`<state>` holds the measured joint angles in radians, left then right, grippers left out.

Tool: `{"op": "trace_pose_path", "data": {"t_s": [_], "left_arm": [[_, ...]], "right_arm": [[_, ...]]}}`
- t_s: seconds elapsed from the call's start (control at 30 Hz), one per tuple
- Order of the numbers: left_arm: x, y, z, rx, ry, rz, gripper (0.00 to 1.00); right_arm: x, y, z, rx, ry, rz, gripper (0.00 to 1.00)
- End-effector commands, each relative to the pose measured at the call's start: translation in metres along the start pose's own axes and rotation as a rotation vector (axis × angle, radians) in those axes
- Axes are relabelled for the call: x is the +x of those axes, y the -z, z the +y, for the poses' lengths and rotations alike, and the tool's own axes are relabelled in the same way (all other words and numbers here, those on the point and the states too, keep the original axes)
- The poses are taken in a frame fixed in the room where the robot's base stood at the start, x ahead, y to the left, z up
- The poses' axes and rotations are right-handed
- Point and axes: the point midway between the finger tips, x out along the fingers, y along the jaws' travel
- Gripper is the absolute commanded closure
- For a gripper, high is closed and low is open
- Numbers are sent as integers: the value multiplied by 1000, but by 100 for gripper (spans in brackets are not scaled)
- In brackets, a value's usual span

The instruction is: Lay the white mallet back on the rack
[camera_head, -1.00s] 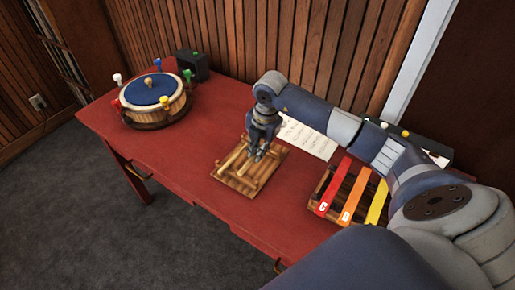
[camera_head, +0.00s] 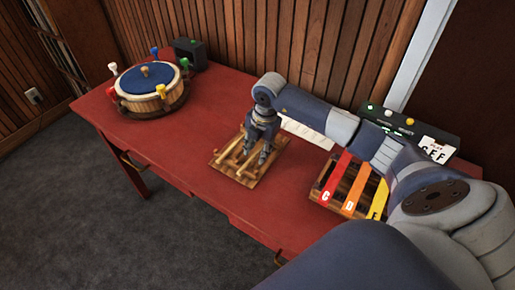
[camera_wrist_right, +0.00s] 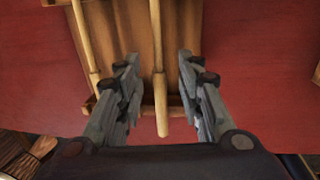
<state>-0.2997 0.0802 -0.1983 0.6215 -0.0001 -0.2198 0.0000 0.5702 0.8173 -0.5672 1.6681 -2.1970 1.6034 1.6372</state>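The wooden rack (camera_head: 221,162) lies on the red table, with light wooden sticks across it. My right gripper (camera_head: 264,158) is over the rack's right part, pointing down. In the right wrist view the gripper (camera_wrist_right: 158,96) is open, its two fingers apart on either side of one stick (camera_wrist_right: 157,65); I see no contact. A second stick (camera_wrist_right: 84,40) lies left of the fingers, outside them. I cannot make out a white mallet head on either stick, so I cannot tell which is the white mallet. My left gripper is not in view.
A round drum-like piece (camera_head: 150,98) with coloured knobs stands at the table's far left, a dark box (camera_head: 190,54) behind it. Coloured bars (camera_head: 351,198) and a dark panel (camera_head: 441,133) lie under and beside my right arm. The table's front left is clear.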

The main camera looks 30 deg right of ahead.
Motion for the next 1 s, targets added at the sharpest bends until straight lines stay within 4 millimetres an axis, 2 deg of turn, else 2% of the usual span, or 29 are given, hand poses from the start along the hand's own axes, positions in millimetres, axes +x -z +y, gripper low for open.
{"op": "trace_pose_path", "data": {"t_s": [0.23, 0.37, 0.8, 1.0], "left_arm": [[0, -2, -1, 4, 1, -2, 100], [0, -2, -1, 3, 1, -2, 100], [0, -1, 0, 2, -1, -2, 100], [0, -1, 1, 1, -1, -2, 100]], "right_arm": [[-1, 0, 0, 0, 0, 0, 65], [-11, 0, 1, -1, -2, 0, 65], [-97, 0, 1, -1, -3, -1, 65], [-117, 0, 0, 1, -1, -1, 65]]}}
